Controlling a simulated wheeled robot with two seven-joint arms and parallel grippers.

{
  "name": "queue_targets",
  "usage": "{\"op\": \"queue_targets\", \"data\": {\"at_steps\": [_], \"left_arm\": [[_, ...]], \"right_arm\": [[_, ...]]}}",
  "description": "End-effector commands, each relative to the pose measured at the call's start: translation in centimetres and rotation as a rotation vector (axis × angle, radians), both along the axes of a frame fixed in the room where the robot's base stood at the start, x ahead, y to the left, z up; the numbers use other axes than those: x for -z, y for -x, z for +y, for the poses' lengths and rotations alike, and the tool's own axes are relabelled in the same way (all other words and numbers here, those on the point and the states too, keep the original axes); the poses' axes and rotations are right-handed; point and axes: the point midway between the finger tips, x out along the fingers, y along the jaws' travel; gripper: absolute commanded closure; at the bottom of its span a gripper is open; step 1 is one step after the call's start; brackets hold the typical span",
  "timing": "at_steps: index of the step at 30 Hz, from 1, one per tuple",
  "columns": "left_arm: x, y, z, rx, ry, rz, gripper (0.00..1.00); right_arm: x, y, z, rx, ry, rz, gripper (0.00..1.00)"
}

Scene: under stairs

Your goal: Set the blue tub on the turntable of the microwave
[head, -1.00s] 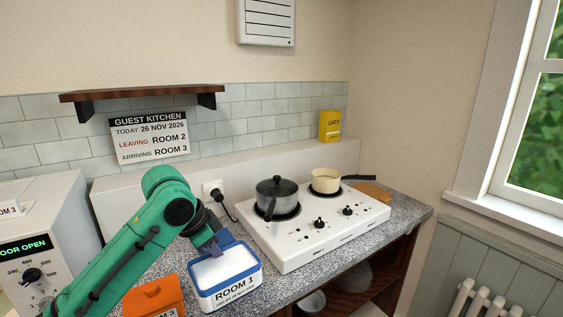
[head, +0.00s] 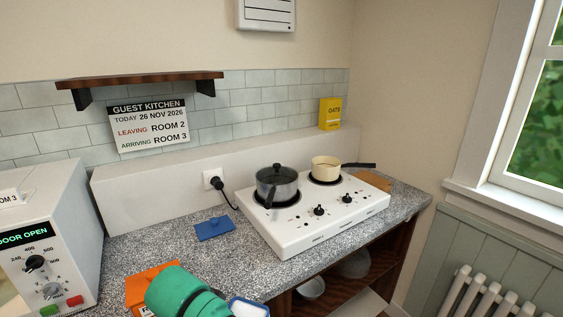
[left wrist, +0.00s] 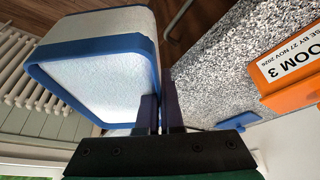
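The blue tub (left wrist: 100,28), with white walls, a blue rim and a pale white top or filling, is tilted in the left wrist view. My left gripper (left wrist: 160,112) is shut at its rim and holds it off the counter. In the head view, only a corner of the tub (head: 250,301) shows at the bottom edge, beside my green left arm; the fingers are out of that frame. The microwave (head: 45,240) stands at the left, its display reading "DOOR OPEN". Its turntable is not visible. My right gripper is not in view.
An orange ROOM 3 tub (head: 140,287) sits on the speckled counter (head: 150,245), partly behind my arm. A blue lid-like piece (head: 214,228) lies farther back. A hob (head: 320,225) with a dark pot (head: 277,186) and a cream pan (head: 326,170) stands to the right.

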Motion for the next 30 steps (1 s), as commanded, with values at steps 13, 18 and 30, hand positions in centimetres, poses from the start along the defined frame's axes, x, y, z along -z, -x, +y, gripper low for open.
{"op": "queue_targets", "data": {"at_steps": [13,18,30], "left_arm": [[2.2,5.4,4.7,-0.321,0.0,0.0,1.0],[5.0,5.9,5.0,-0.343,-0.005,0.007,1.0],[6.4,5.7,5.0,-0.34,-0.002,-0.004,1.0]], "right_arm": [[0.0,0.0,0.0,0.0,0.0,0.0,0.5],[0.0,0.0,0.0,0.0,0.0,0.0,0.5],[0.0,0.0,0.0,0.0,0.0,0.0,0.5]]}}
